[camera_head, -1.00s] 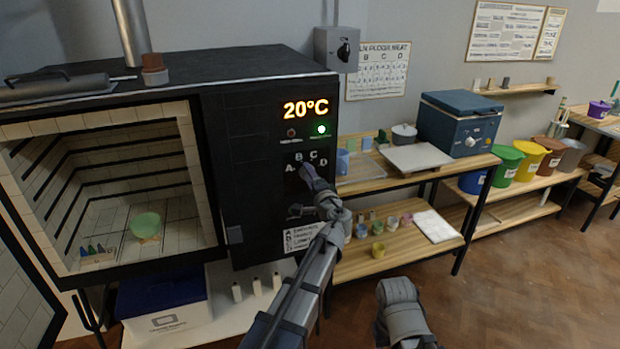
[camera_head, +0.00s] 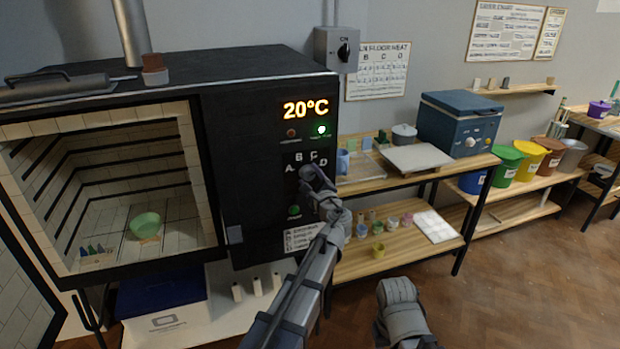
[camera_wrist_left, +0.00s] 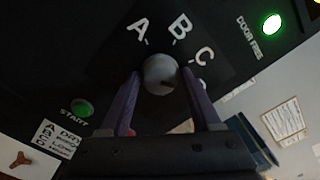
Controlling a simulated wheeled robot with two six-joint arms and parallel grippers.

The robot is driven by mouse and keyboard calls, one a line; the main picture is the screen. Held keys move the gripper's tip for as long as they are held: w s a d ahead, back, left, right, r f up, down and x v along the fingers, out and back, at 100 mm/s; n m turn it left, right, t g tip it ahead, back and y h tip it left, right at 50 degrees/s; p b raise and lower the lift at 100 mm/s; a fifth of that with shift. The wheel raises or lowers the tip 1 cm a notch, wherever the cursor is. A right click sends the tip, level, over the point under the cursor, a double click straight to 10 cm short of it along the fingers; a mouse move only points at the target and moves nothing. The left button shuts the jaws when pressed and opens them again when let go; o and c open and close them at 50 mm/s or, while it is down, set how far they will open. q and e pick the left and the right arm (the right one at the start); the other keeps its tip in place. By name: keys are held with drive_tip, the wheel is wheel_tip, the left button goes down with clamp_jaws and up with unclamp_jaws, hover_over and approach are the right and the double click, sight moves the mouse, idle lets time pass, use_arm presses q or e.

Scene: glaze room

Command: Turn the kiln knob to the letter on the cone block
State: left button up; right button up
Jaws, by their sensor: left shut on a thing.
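The kiln knob (camera_wrist_left: 160,74) is a round grey knob on the kiln's black front panel, below the white letters A, B, C and D. My left gripper (camera_head: 312,180) is at it in the head view. In the left wrist view the two purple fingers (camera_wrist_left: 162,88) stand on either side of the knob, shut on it. I cannot tell which letter the knob points to. The cone block (camera_head: 97,256) sits on the kiln floor at the left with small dark cones; its letter is too small to read. My right gripper is out of view; only part of my right arm shows.
The kiln (camera_head: 265,130) stands open with a green bowl (camera_head: 146,225) inside. Its display reads 20°C and a green light is lit. The green start button (camera_head: 294,211) is below the knob. A shelf table (camera_head: 360,185) stands to the right.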

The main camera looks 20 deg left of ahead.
use_arm(q)
drive_tip(key=shift+m, duration=0.7)
drive_tip(key=shift+s, duration=0.1)
drive_tip(key=o, duration=1.2)
drive_tip(key=v, duration=0.7)
drive_tip(key=shift+s+d, duration=0.3)
